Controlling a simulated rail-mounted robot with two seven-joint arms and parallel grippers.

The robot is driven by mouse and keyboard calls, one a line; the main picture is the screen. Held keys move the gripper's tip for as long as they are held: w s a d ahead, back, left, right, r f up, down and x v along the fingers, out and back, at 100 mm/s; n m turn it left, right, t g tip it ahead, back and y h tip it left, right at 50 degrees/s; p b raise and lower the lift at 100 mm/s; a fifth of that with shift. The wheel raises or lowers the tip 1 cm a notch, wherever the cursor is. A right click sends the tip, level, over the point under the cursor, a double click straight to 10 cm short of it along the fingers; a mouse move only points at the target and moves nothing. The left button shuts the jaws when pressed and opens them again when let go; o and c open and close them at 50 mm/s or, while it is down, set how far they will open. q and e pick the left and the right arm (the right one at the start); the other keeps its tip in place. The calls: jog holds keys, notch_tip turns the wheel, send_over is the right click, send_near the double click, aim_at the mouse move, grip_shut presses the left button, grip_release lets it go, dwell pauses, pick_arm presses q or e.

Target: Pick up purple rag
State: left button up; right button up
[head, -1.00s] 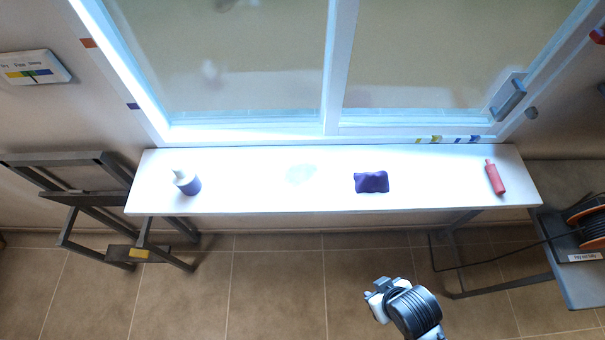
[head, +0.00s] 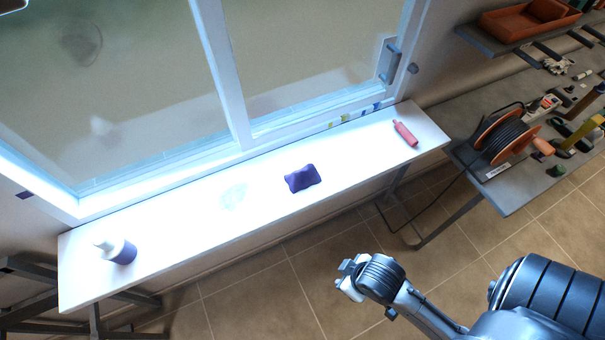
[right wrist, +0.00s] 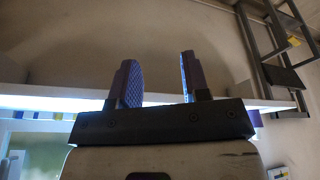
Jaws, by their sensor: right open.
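The purple rag (head: 302,179) lies crumpled on the white sill board (head: 190,233) below the window, right of a pale smudge. My right gripper (head: 346,279) is in front of the board, over the floor, apart from the rag. In the right wrist view its two fingers (right wrist: 157,80) are spread apart with nothing between them. The rag cannot be made out in the right wrist view. My left gripper is not in view.
A white and purple bottle (head: 118,250) stands at the board's left end. A red bottle (head: 405,133) lies near its right end. The window (head: 225,75) rises behind. A workbench with a cable reel (head: 507,140) and tools stands at right.

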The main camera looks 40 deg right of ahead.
jog(key=o, duration=1.1)
jog(key=shift+d, duration=0.1)
